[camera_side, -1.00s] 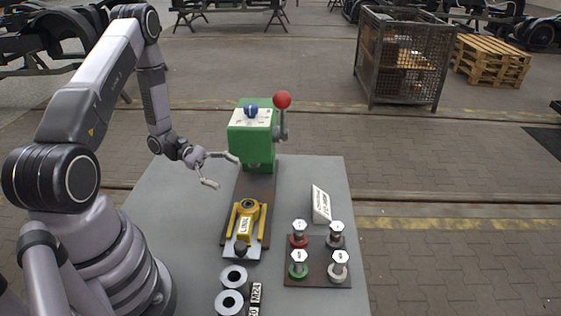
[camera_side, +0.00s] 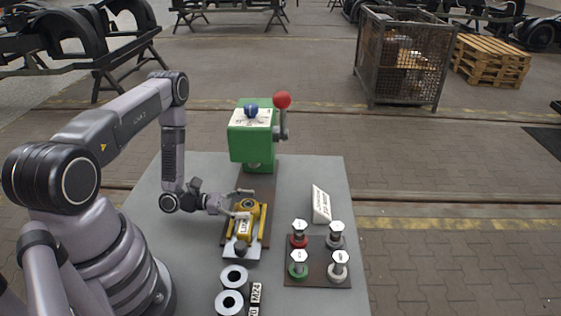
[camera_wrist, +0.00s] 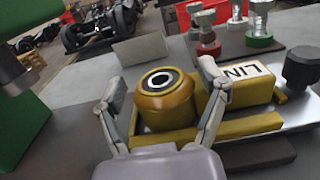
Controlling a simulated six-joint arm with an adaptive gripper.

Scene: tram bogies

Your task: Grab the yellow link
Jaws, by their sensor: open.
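The yellow link (camera_side: 245,222) lies in a yellow-railed holder (camera_side: 231,246) on the table in the side view. In the wrist view the link (camera_wrist: 165,103) shows a round end with a dark bore and a body with a white label, partly cut off by a finger. My gripper (camera_side: 243,206) is level and reaches in from the left at the link's round end. In the wrist view my gripper (camera_wrist: 160,82) is open, with one finger on each side of the round end. Whether the fingers touch it I cannot tell.
A green machine (camera_side: 251,140) with a red-knobbed lever stands behind the holder. A plate with several bolts (camera_side: 318,272) and a white sign (camera_side: 320,204) are to the right. Metal rings (camera_side: 232,290) lie in front. The table's left part is clear.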

